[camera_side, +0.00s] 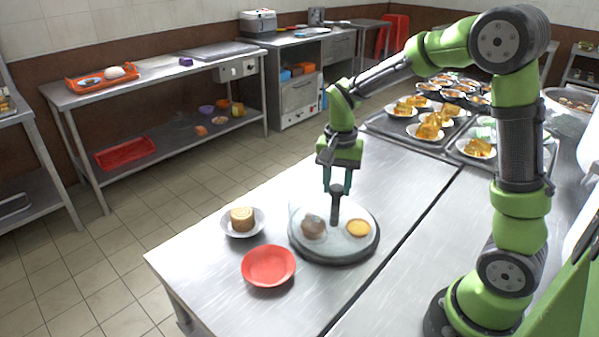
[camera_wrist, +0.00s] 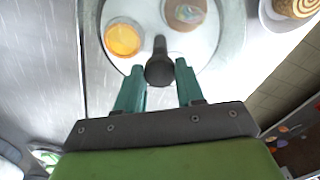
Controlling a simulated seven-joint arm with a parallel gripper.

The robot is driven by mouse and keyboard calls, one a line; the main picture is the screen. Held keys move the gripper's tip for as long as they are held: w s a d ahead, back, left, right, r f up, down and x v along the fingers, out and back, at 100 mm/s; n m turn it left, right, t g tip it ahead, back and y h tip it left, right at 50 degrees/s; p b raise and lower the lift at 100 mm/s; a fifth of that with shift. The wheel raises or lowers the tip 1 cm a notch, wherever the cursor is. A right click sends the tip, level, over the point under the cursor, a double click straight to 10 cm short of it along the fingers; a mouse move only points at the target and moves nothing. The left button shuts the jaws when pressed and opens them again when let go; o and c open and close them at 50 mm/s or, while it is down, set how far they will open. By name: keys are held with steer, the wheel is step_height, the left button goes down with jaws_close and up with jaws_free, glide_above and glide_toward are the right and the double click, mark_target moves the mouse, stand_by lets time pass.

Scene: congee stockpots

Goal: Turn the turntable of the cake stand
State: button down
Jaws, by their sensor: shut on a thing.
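The cake stand has a round pale turntable (camera_side: 342,240) on a dark base (camera_side: 334,260), on the metal table in the side view. A dark upright handle (camera_side: 336,208) with a rounded top rises from it. A brown round pastry (camera_side: 313,227) and a yellow tart (camera_side: 358,228) sit on the turntable; the tart (camera_wrist: 122,40) and handle (camera_wrist: 159,68) also show in the wrist view. My gripper (camera_side: 337,188) points down over the stand, its teal fingers shut on the handle's top. The fingers (camera_wrist: 160,82) flank the knob in the wrist view; the exact contact is hard to see.
A red bowl (camera_side: 268,266) and a white bowl with a rolled cake (camera_side: 242,219) stand left of the cake stand, near the table edge. Trays with several plates of food (camera_side: 417,120) lie behind. The metal table (camera_side: 215,290) is bare at the front left.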

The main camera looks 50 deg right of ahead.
steer(key=shift+r+m, duration=0.1)
steer(key=shift+m, duration=6.8)
steer(key=shift+w+m, duration=0.1)
steer(key=shift+m, duration=0.4)
steer(key=c, duration=0.7)
jaws_free()
